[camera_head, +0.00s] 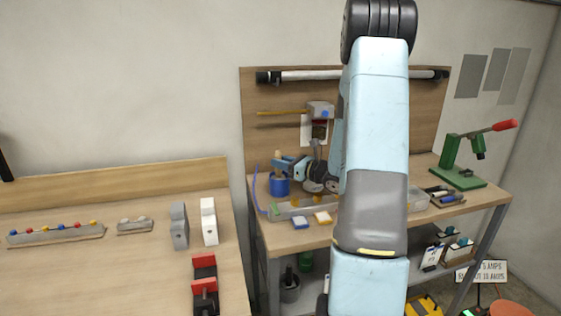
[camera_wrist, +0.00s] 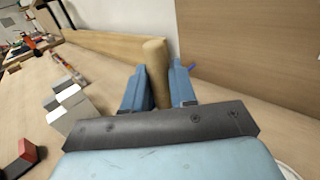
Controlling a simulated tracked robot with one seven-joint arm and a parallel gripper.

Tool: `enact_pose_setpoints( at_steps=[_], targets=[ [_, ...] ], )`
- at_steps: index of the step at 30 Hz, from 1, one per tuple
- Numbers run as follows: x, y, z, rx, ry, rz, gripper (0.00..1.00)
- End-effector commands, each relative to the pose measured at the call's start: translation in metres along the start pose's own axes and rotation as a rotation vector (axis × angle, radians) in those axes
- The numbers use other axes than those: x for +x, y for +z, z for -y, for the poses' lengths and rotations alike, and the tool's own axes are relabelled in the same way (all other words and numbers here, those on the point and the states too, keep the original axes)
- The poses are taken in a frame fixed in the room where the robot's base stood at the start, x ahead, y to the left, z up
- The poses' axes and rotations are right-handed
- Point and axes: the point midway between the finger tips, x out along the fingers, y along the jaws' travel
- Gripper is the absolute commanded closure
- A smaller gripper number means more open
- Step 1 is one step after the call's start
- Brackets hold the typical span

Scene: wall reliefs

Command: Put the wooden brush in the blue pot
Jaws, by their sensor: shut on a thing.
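My gripper (camera_head: 286,164) is at the left part of the workbench, reaching in from the right. It is shut on the wooden brush (camera_wrist: 156,62), whose rounded tan handle stands between the two blue fingers in the wrist view. The blue pot (camera_head: 279,187) stands on the bench right under the gripper in the head view. The brush handle also shows upright over the pot in the head view (camera_head: 278,158). The brush's lower end is hidden, so I cannot tell whether it is inside the pot or above it. The pot is not clear in the wrist view.
A pegboard-like wooden panel (camera_head: 285,130) rises behind. A green press (camera_head: 460,165) stands at right.

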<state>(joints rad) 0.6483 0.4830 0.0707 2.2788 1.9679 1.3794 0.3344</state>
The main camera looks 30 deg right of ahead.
Motion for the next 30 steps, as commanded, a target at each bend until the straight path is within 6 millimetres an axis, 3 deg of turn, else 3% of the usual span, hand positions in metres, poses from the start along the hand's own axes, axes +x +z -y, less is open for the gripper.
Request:
enact_pose_setpoints(
  at_steps=[4,5,14,30],
  targets=[
    [-0.0002,0.0001,0.0002,0.0,0.0,0.0,1.0],
    [-0.0002,0.0,0.0002,0.0,0.0,0.0,0.72],
    [-0.0004,0.0001,0.0005,0.0,-0.001,0.0,0.44],
    [-0.0009,0.0001,0.0009,0.0,-0.002,0.0,0.44]
  ],
)
